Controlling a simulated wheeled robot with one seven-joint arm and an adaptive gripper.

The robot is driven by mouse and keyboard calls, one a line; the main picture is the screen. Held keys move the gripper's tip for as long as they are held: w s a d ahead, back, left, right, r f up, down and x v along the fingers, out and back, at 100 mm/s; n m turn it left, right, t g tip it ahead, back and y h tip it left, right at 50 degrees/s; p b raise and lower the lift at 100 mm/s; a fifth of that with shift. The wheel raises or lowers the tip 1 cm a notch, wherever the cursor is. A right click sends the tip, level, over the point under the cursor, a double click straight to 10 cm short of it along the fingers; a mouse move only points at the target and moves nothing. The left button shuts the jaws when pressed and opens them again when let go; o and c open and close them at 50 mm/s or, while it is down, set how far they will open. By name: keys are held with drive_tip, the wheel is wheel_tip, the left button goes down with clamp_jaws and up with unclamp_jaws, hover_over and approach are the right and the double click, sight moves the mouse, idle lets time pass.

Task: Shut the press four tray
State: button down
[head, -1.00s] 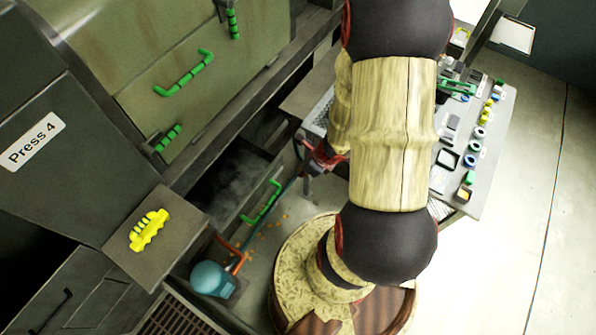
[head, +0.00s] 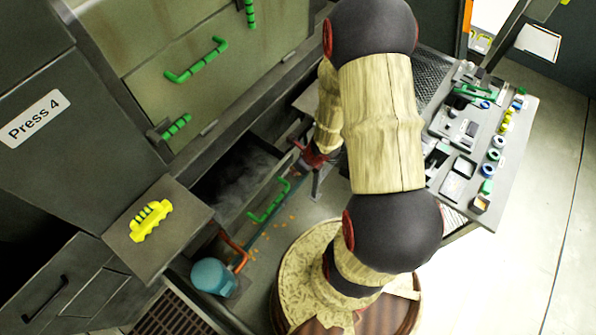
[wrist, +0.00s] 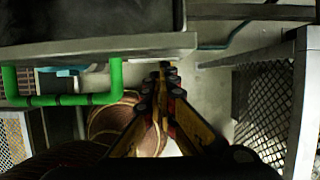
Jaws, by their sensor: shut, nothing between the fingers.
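The press four tray (head: 222,192) is a dark grey drawer low on the press, pulled out, with its inside showing from above. Its green bar handle (head: 275,203) is on the front face. In the wrist view the handle (wrist: 62,99) is at the left, below the tray's front edge (wrist: 95,46). My gripper (wrist: 163,72) is shut and empty, to the right of the handle and apart from it, with its tips by the right end of that edge. In the head view my gripper (head: 300,160) is by the tray's far end, partly hidden by my arm.
The sign Press 4 (head: 33,118) is on the casing at left. A yellow handle (head: 150,220) sits on a box nearby. A teal rounded device (head: 212,276) stands beside the tray. A console table (head: 490,150) with buttons is at right. A mesh panel (wrist: 265,105) stands right of my gripper.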

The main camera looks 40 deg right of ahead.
drive_tip(key=shift+w, duration=0.15)
drive_tip(key=p, duration=0.6)
approach(246, 145)
wheel_tip(246, 145, down, 3)
drive_tip(key=shift+f, duration=0.25)
drive_tip(key=shift+w+a+f, duration=0.1)
drive_tip(key=shift+w+a, duration=0.15)
drive_tip(key=shift+w, duration=0.4)
